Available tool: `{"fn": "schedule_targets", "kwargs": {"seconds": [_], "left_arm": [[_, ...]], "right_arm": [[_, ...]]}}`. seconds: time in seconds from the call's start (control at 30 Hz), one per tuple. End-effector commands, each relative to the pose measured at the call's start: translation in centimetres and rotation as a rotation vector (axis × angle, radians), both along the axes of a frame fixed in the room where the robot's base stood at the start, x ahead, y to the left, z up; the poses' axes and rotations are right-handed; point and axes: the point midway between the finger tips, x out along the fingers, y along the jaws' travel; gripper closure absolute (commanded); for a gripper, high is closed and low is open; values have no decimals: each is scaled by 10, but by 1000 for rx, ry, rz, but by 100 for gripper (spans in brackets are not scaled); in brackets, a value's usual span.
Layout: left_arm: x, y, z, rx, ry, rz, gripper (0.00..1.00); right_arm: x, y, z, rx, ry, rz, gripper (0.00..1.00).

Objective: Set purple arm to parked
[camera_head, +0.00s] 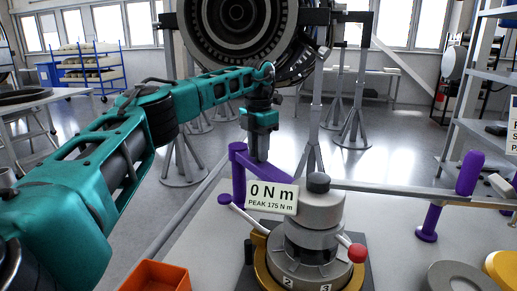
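A purple arm (238,176) stands behind the test stand, with an upright at its left end and a bar running right behind the readout sign. My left gripper (259,156) points down at this bar, just right of the upright. Its fingers look close together and overlap the bar in the picture; I cannot tell whether they touch or grip it. More purple parts stand at the right: a thick handle (468,173) and a short post (430,221). I cannot tell whether they belong to the same arm. My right gripper is not in view.
A grey stand (313,230) with numbered base and red-knobbed lever (357,253) is in front. Its sign (271,197) reads 0 N m, peak 175 N m. An orange bin (157,277) is at the front left. A turbofan (237,25) hangs behind; shelving (480,130) is right.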

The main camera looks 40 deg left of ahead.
Motion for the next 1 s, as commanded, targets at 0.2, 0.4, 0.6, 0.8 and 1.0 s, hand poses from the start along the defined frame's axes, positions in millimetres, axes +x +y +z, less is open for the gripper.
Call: {"fn": "schedule_targets", "kwargs": {"seconds": [0.2, 0.4, 0.6, 0.8, 1.0], "left_arm": [[0, 0, 0, 0, 0, 0, 94], [0, 0, 1, 0, -1, 0, 100], [0, 0, 1, 0, -1, 0, 100], [3, 0, 1, 1, -2, 24, 100], [18, -4, 2, 0, -5, 145, 100]], "right_arm": [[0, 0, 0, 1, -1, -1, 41], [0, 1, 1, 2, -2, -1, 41], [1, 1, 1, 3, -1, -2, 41], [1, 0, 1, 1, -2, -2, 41], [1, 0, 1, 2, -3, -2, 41]]}}
